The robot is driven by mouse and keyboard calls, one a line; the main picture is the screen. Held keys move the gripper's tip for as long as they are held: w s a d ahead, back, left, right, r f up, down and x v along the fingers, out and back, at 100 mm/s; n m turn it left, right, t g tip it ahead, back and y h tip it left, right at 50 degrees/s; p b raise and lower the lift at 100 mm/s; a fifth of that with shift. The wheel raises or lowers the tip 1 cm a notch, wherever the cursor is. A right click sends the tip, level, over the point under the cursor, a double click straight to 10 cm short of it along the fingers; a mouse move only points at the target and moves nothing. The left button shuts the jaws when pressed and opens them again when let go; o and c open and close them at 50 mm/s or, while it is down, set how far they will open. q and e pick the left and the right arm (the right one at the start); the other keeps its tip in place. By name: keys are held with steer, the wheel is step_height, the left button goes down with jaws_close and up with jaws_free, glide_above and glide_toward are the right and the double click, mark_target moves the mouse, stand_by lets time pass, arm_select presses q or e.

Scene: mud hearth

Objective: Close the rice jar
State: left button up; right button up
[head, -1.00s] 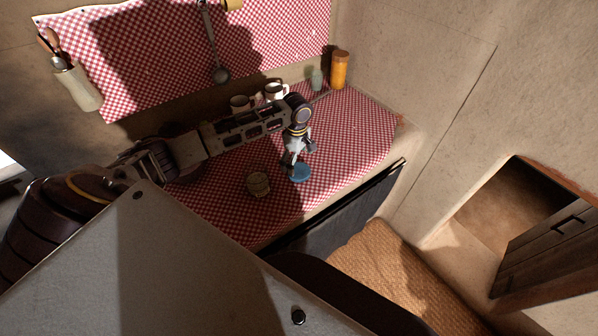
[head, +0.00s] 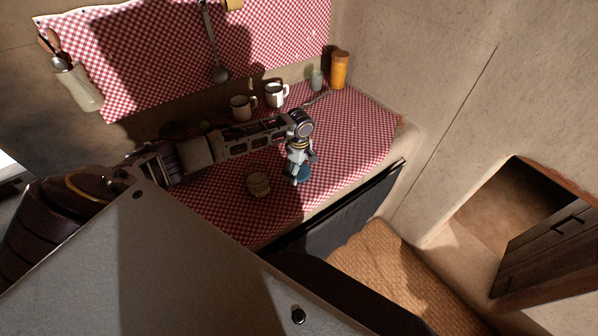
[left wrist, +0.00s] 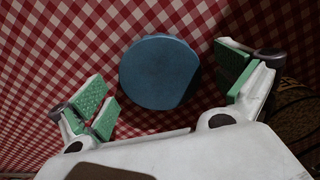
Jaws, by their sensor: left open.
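The rice jar (head: 258,184) stands on the red-and-white checked cloth, left of my left gripper. Part of a dark patterned round thing, likely the jar, shows at the right edge of the left wrist view (left wrist: 298,120). A round blue lid (left wrist: 160,72) lies on the cloth; in the head view the lid (head: 303,174) is partly covered by my gripper. My left gripper (head: 297,178) is above the lid, pointing down. In the left wrist view its green-padded fingers (left wrist: 165,92) are spread wide on either side of the lid, with gaps. My right gripper is not in view.
An orange jar (head: 339,70) and a pale green jar (head: 317,80) stand in the back corner. The checked counter (head: 360,125) is clear right of the gripper.

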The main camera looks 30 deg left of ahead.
mark_target(300, 171)
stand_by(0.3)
arm_select(q)
steer(key=c, duration=0.8)
steer(key=shift+r, duration=0.1)
steer(key=shift+r, duration=4.95)
